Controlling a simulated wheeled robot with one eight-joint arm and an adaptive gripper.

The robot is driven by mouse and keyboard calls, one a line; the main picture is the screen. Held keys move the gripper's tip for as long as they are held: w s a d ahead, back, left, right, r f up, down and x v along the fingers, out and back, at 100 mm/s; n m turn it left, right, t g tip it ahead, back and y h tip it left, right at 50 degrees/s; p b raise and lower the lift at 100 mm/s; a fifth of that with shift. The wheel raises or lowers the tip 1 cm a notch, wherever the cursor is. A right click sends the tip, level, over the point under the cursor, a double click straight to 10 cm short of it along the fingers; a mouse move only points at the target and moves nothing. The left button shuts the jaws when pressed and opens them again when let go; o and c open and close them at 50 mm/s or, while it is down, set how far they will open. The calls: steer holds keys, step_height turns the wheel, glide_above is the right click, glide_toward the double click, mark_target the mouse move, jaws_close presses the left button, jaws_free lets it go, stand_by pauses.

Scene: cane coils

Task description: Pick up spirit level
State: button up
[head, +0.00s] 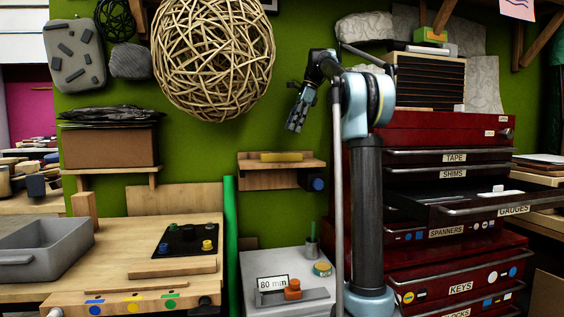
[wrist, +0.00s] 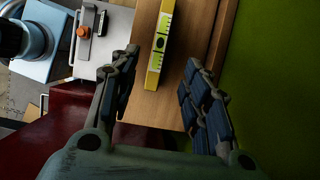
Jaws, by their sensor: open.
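The spirit level is a yellow bar. In the head view the spirit level (head: 281,157) lies on a small wooden wall shelf (head: 268,178). In the wrist view the spirit level (wrist: 160,44) shows a green vial and dark round marks, on the wooden shelf (wrist: 198,50). My gripper (head: 294,124) hangs in the air above and to the right of the shelf in the head view. In the wrist view my gripper (wrist: 158,72) is open, with its two fingers apart. The near end of the level shows between the fingertips, apart from them.
The green wall (wrist: 275,80) runs close along the right of the wrist view. A red drawer cabinet (head: 450,133) with an open drawer stands right of the shelf. A big woven cane ball (head: 213,58) hangs above. A grey bench top (head: 285,262) lies below the shelf.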

mark_target(282, 158)
steer(key=x, duration=1.2)
steer(key=shift+w+f, duration=0.1)
steer(key=shift+c, duration=0.5)
jaws_close()
